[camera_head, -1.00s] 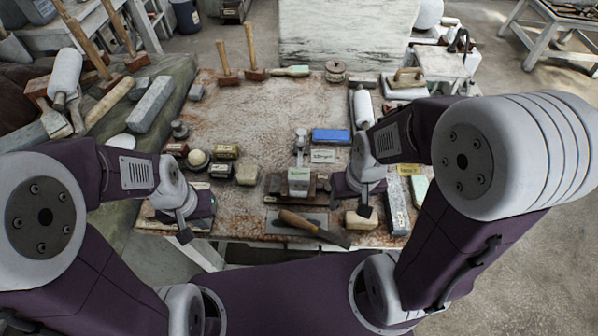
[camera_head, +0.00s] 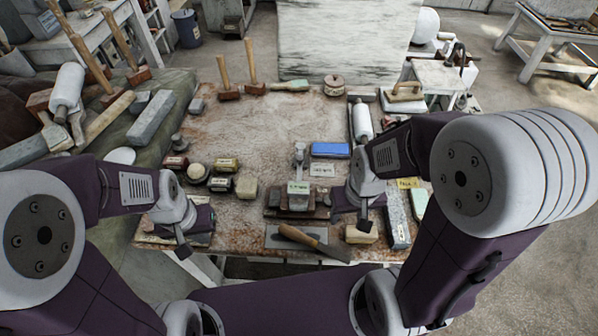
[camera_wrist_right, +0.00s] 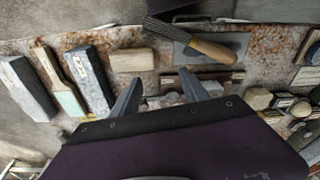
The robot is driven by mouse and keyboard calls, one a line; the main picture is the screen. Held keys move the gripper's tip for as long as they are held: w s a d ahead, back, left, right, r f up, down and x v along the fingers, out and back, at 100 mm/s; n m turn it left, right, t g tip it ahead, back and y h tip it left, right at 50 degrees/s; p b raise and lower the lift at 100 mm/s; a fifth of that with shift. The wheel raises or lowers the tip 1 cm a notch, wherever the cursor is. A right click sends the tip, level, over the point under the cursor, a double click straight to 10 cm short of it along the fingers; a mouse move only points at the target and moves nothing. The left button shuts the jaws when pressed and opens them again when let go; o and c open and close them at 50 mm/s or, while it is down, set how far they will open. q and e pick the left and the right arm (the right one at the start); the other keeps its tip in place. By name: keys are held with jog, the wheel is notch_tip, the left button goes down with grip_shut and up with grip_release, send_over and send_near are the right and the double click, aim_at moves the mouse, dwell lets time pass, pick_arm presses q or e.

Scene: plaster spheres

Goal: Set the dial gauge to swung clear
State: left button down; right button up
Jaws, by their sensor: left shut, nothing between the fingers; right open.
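What looks like the dial gauge is a grey upright fitting (camera_head: 299,160) on a small stand near the table's front middle; its dial and arm setting are too small to read. A pale green label (camera_head: 298,187) sits on the block in front of it. My right gripper (camera_head: 363,222) is just to the right of the stand, apart from it, pointing down. In the right wrist view its two fingers (camera_wrist_right: 160,84) are spread with nothing held. My left gripper (camera_head: 183,250) hangs over the table's front left corner, shut and empty, well left of the stand.
A wooden-handled tool (camera_head: 300,238) lies in front of the stand. A blue box (camera_head: 330,150) and a white card (camera_head: 322,170) lie behind and right. Small labelled blocks (camera_head: 222,184) stand to the left. Long stones (camera_head: 396,222) line the right. The table's middle back (camera_head: 270,125) is clear.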

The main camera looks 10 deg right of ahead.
jog(key=shift+s+m, duration=0.15)
jog(key=shift+m, duration=0.15)
jog(key=c, duration=0.5)
jog(key=shift+s+a+r+m+g, duration=0.1)
jog(key=shift+s+a+m+g, duration=0.15)
jog(key=shift+m, duration=0.2)
jog(key=shift+s+a+r+m+g, duration=0.15)
jog(key=shift+s+m, duration=0.15)
jog(key=shift+m, duration=0.15)
grip_shut()
jog(key=w+a+r+m+y, duration=0.2)
jog(key=w+r+m+y, duration=0.15)
jog(key=w+m, duration=0.3)
jog(key=w+a+r+m+y, duration=0.2)
jog(key=w+r+m+y, duration=0.15)
jog(key=w+m, duration=0.3)
jog(key=w+d+f+m, duration=0.2)
jog(key=d, duration=0.3)
jog(key=w+d+f+m+t+y+p, duration=0.1)
jog(key=w+d+f+m, duration=0.1)
jog(key=d, duration=0.3)
jog(key=shift+m+y, duration=0.3)
jog(key=shift+m, duration=0.1)
